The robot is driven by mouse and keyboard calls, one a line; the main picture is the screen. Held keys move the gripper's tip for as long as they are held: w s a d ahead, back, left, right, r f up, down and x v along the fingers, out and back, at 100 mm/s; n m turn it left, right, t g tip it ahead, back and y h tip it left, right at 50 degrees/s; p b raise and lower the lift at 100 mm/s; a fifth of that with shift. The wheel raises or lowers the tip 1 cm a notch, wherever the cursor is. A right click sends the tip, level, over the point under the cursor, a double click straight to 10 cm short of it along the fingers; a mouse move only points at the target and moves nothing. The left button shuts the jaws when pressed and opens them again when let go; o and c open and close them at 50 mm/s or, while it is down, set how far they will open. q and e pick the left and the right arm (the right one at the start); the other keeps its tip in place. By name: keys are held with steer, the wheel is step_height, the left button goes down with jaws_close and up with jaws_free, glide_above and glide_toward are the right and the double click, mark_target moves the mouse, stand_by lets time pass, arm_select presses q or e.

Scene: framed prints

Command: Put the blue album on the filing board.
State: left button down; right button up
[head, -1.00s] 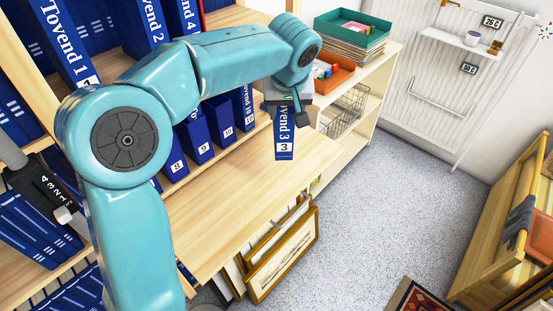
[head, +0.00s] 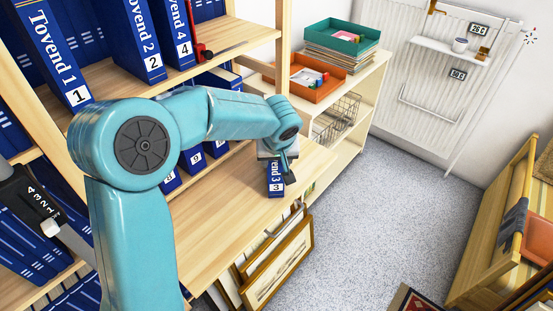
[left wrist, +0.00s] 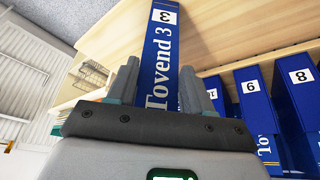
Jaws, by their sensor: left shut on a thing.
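The blue album, labelled Tovend 3 (head: 275,186), is in my left gripper (head: 277,158). It also shows in the left wrist view (left wrist: 163,48), where the left gripper's fingers (left wrist: 160,82) stand on either side of its spine. The filing board (head: 225,215) is the pale wooden surface projecting from the shelf unit. The album is over the right end of this board, its number 3 end toward the front. I cannot tell whether it touches the board. My right gripper is not in view.
Blue albums Tovend 1 (head: 62,60), 2 and 4 stand on the upper shelf; several more stand behind the board. Framed prints (head: 275,265) lean below its front edge. A low shelf with an orange tray (head: 312,80) stands to the right. Grey floor (head: 390,210) is open.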

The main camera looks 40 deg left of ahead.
arm_select(q)
steer(key=c, duration=0.7)
jaws_free()
steer(key=shift+f, duration=0.15)
steer(key=o, duration=0.3)
steer(key=shift+w, duration=0.1)
steer(key=shift+o, duration=0.2)
steer(key=v, duration=1.2)
steer(key=s+d+f+m+g+h, duration=0.1)
steer(key=d+f, duration=0.3)
steer(key=f, duration=0.3)
steer(key=d+f+m+h, duration=0.2)
steer(key=d+f, duration=0.1)
steer(key=f, duration=0.4)
steer(key=s+d+f+m+g+h, duration=0.1)
steer(key=d+f, duration=0.3)
steer(key=f, duration=0.3)
steer(key=s+d+f+m+h, duration=0.1)
steer(key=s+d+f, duration=0.2)
steer(key=s+f, duration=0.5)
steer(key=s+d+f+m+g+h, duration=0.1)
steer(key=s+d+f, duration=0.3)
steer(key=s+f, duration=0.5)
steer(key=shift+f+h, duration=0.45)
steer(key=shift+h, duration=0.05)
